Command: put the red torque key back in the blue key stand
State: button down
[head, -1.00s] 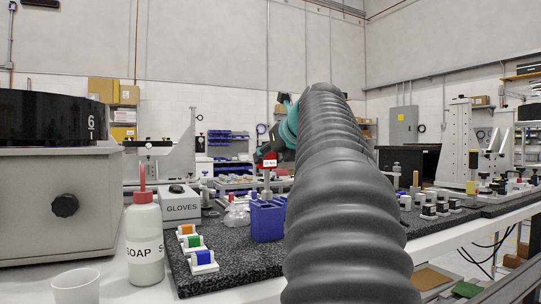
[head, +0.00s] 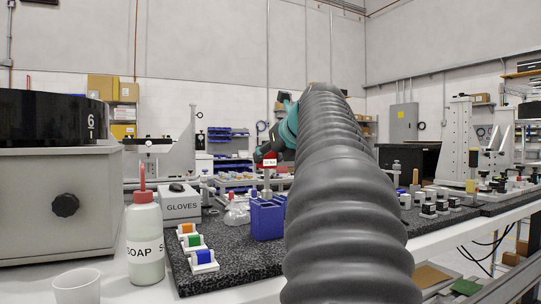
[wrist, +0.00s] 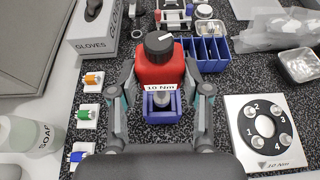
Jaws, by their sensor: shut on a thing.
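In the head view the red key (head: 269,162) shows above blue compartments (head: 267,222), and my arm hides much of the gripper.
A blue divided rack (wrist: 208,52) stands behind the key to the right. A white plate with a numbered black ring (wrist: 241,127) lies at right. Orange, green and blue clips (wrist: 88,113), a gloves box (wrist: 95,35) and a soap bottle (head: 144,240) are at left. Dark speckled board lies between.

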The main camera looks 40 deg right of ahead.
aim_at(269, 194)
jog(key=shift+f+b, duration=2.7)
jog(key=shift+f, duration=1.8)
dwell(1.1)
jog(key=shift+c, duration=2.2)
grip_release()
jog(key=v, duration=1.2)
